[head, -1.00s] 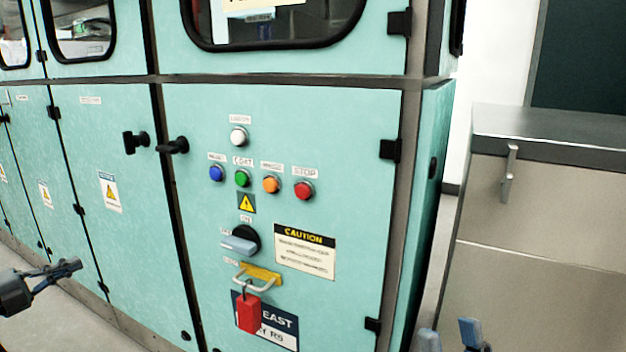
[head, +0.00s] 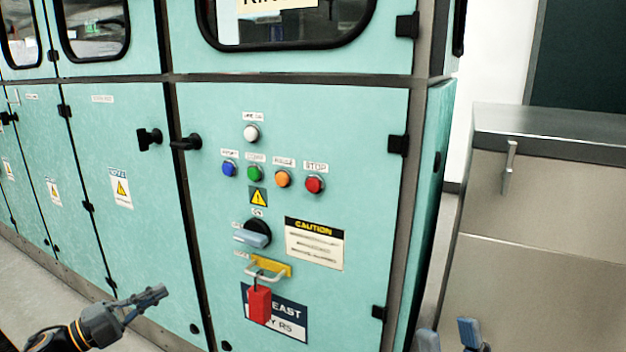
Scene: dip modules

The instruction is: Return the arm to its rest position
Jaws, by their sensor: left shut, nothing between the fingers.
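My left gripper (head: 148,299) is at the lower left of the head view, in front of the teal cabinet and apart from it. Its fingers are shut with nothing between them, and they point to the right. My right gripper (head: 448,337) shows only as two blue-grey fingertips at the bottom edge, spaced apart and with nothing seen between them. The rest of it is cut off by the frame.
The teal cabinet (head: 355,150) carries several coloured buttons, a rotary switch (head: 252,235) and a red padlock (head: 259,305) on a yellow hasp (head: 275,266). Black door handles (head: 186,142) stick out. A steel cabinet (head: 545,220) stands at the right. Grey floor (head: 45,295) is free at lower left.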

